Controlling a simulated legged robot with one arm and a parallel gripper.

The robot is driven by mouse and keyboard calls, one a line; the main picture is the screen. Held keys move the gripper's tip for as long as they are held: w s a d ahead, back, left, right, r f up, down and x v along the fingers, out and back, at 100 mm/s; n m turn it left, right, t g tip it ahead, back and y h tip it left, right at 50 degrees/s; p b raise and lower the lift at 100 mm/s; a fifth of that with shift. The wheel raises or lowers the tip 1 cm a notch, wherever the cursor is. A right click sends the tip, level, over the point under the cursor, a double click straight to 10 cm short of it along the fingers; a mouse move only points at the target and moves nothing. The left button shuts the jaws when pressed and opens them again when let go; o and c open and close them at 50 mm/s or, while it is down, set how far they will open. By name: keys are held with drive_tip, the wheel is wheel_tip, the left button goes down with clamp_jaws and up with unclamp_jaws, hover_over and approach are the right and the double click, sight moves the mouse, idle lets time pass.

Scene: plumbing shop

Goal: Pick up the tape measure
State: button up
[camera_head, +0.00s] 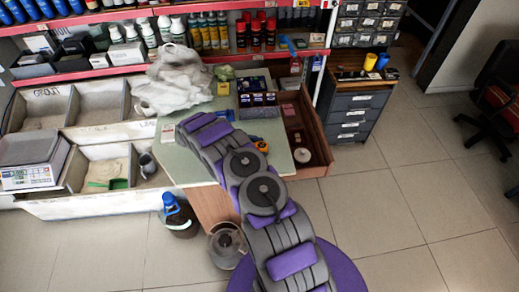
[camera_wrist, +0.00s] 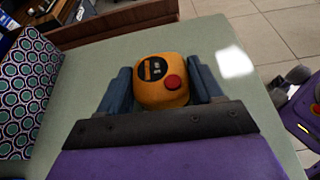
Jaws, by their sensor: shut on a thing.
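The tape measure (camera_wrist: 160,82) is yellow-orange with a dark label and a red button. In the wrist view it sits between the two blue-grey fingers of my gripper (camera_wrist: 162,88), which is shut on it. The pale green tabletop (camera_wrist: 225,50) lies behind it; I cannot tell whether the tape measure touches it. In the head view the tape measure (camera_head: 261,146) shows as a small yellow patch over the table, beside my arm. My gripper's fingers are mostly hidden there by the arm.
A patterned box (camera_wrist: 28,92) is left of my gripper. In the head view, an open wooden drawer (camera_head: 306,140) is right of the table, with a grey drawer cabinet (camera_head: 352,115) beyond. A grey bag (camera_head: 180,80) lies at the table's back left.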

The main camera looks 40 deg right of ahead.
drive_tip(key=shift+d, duration=0.25)
drive_tip(key=c, duration=0.6)
